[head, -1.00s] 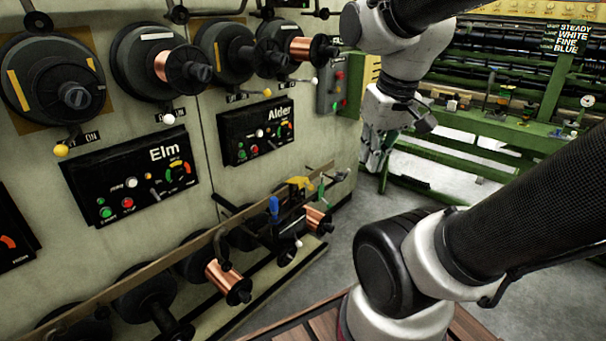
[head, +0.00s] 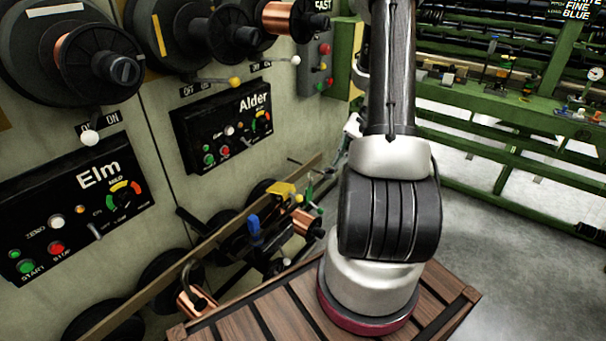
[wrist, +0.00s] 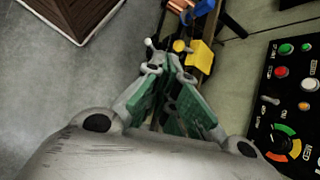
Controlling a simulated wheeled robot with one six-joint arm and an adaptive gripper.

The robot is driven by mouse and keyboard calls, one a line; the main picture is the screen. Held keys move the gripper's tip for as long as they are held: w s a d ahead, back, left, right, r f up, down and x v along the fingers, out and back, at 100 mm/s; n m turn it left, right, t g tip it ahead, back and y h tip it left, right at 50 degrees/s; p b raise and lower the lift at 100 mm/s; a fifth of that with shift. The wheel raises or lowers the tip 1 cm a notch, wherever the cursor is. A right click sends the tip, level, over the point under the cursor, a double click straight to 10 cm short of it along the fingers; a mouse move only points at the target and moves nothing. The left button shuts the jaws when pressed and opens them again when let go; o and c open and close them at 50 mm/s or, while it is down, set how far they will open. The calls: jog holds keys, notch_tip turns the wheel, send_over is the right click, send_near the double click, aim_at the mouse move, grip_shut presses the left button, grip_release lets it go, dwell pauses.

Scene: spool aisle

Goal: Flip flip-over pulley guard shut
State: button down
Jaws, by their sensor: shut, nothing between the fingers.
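My gripper (wrist: 168,72) shows in the wrist view with its green-padded fingers drawn together and nothing between them. A yellow piece (wrist: 200,54) and a blue piece (wrist: 198,12) are just beyond the fingertips, along the low rail. In the head view the same yellow piece (head: 282,190) and blue piece (head: 254,228) stand by the rail, left of my arm. I cannot tell which of these parts is the pulley guard, or whether it is open. In the head view my arm hides most of the gripper.
The Elm panel (head: 85,205) and Alder panel (head: 222,130) are on the wall at left, below large spools. A copper spool (head: 196,300) sits low by the rail (head: 190,268). A green machine frame (head: 520,195) stands behind. Open floor (head: 500,250) lies at right.

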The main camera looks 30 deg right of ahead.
jog(key=w+r, duration=0.1)
jog(key=w, duration=0.2)
send_near(287, 194)
notch_tip(287, 194, down, 6)
jog(key=s, duration=0.2)
jog(key=shift+s+t, duration=0.2)
jog(key=shift+t, duration=0.2)
jog(key=shift+f, duration=0.2)
notch_tip(287, 194, down, 4)
jog(key=shift+s+d+r, duration=0.1)
jog(key=shift+s, duration=0.05)
jog(key=shift+r, duration=0.1)
